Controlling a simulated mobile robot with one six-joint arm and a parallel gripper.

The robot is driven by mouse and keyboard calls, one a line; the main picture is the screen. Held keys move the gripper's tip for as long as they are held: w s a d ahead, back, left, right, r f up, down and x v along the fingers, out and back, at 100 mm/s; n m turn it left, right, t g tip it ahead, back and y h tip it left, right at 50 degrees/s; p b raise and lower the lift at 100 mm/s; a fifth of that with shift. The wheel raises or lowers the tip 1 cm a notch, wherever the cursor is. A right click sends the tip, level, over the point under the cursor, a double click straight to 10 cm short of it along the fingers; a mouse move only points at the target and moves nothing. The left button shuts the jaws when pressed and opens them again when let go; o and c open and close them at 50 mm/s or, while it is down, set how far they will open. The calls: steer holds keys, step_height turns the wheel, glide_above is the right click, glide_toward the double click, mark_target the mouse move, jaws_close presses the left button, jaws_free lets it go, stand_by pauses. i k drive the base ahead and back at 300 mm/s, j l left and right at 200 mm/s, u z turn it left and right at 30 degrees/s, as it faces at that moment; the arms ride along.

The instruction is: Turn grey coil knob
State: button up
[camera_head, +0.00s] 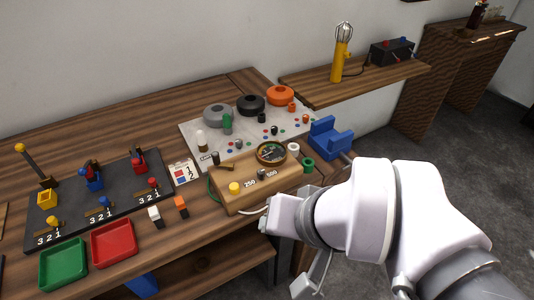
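A grey ring-shaped coil (216,115) sits at the left of a pale panel (190,130) at the back of the table. A green cylinder (227,123) stands against its front right side. A small grey knob (238,144) stands on the panel in front of it; I cannot tell whether it belongs to that coil. My gripper (270,217) is at the front edge of the wooden meter box, in front of and below the panel, apart from the coil and small knob. Its fingers are not clear, so its opening cannot be told.
A black coil (251,105) and an orange coil (280,95) share the panel. The meter box (235,205) stands between my gripper and the panel. A blue clamp-like block (330,138) is at right. Red (114,260) and green trays (63,281) lie front left.

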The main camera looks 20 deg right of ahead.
mark_target(239, 142)
steer(key=i+l+u, duration=0.4)
steer(key=l, duration=0.35)
steer(key=i+l+u, duration=0.15)
steer(key=l, duration=0.25)
steer(key=i, duration=0.1)
